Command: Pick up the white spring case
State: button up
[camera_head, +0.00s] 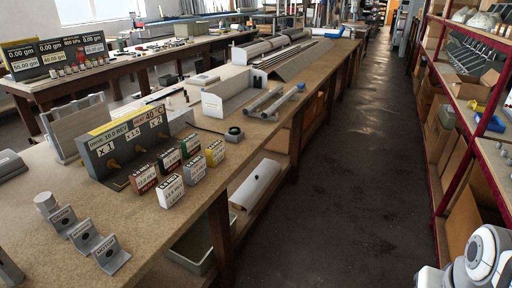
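Several small labelled spring cases stand in two short rows on the workbench, in front of a grey rig (124,143) with a yellow top strip. The white spring case (170,191) is at the front left of the group, nearest the bench's front edge. A grey-white case (195,169) stands just behind it to the right. A yellow case (215,153), a green one (191,145), a dark one (168,160) and a red-brown one (143,178) are close by. My gripper is not in view; only a white and grey part of my arm shows at the bottom right.
Grey motor brackets (84,236) stand at the bench's near left. A small dark round object (234,134) and grey tubes (283,102) lie farther back. The aisle floor (345,170) is clear, with red-framed shelves (464,125) at right.

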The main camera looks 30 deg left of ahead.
aim_at(169, 192)
jog(key=z, duration=0.05)
jog(key=i, duration=2.5)
jog(key=u, duration=1.2)
jog(key=k, duration=0.05)
jog(key=u, duration=2.9)
jog(key=i, duration=1)
jog(key=u, duration=0.05)
